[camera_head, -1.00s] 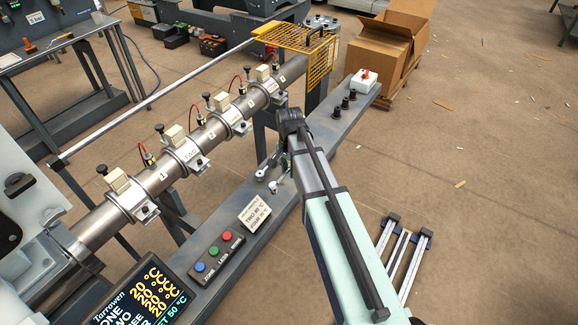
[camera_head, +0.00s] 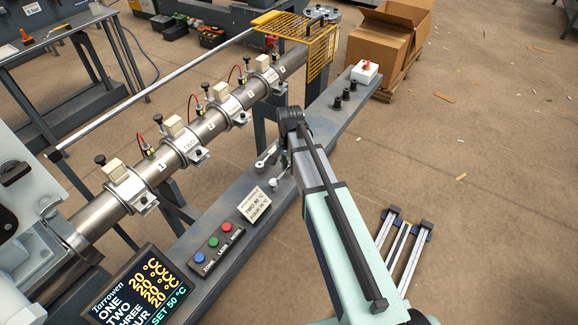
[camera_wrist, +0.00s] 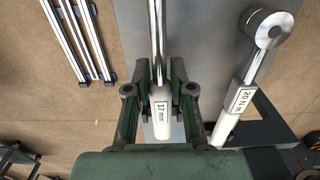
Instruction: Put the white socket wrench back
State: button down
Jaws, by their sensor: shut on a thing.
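The white socket wrench (camera_wrist: 161,112), marked 17 mm, has a white handle and a bright metal shaft running up out of the wrist view. My gripper (camera_wrist: 160,72) is shut on it, with one dark green finger on each side of the wrench. In the head view my gripper (camera_head: 292,125) is over the grey bench beam, mostly hidden behind my own arm. The wrench's far end is outside the wrist view, so I cannot tell whether it touches anything.
A second wrench (camera_wrist: 243,90), marked 20 N m, lies close right of my gripper. The grey beam (camera_head: 312,118) carries black knobs (camera_head: 345,94), a button box (camera_head: 217,245) and a sign (camera_head: 254,205). The heated barrel (camera_head: 180,155) runs along the left.

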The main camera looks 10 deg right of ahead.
jog(key=shift+f+b, duration=0.3)
jog(key=shift+f, duration=0.7)
jog(key=c, duration=0.9)
grip_release()
jog(key=shift+r, duration=0.1)
